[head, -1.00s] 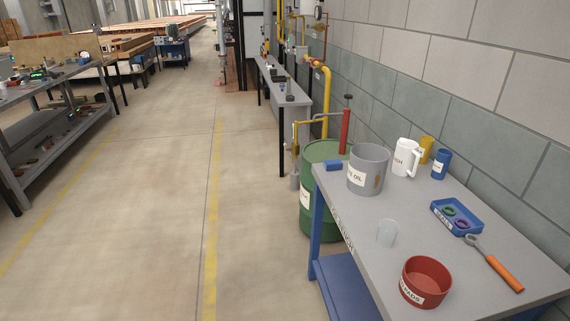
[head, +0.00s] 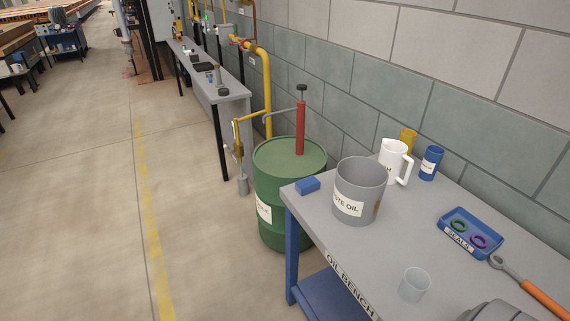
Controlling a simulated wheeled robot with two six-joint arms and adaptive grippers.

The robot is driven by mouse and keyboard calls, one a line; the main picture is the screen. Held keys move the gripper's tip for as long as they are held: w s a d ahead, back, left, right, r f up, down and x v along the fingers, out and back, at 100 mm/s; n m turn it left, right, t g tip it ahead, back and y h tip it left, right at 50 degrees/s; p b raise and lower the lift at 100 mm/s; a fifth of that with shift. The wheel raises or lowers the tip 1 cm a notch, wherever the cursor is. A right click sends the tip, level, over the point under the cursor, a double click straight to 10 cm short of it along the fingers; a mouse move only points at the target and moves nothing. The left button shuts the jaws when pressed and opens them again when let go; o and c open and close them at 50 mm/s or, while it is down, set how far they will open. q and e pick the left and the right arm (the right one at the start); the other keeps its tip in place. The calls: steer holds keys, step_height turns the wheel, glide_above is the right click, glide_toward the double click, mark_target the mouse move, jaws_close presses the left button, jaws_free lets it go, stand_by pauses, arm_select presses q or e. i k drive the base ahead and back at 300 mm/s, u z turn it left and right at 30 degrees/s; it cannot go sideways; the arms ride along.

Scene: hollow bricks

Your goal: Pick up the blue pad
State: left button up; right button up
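The blue pad (head: 307,185) is a small blue block lying at the far left corner of the grey bench top (head: 318,222). It sits just left of the grey waste oil pot (head: 350,208), with a small gap between them. Its top and front faces show and nothing covers it. Neither of my grippers can be made out. A grey rounded part at the bottom right edge is cut off by the frame and seems to be part of my arm.
A green drum (head: 290,160) stands behind the bench. Floor at left is clear.

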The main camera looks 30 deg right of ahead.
mark_target(305, 186)
steer(key=i, duration=1.75)
steer(key=z, duration=1.4)
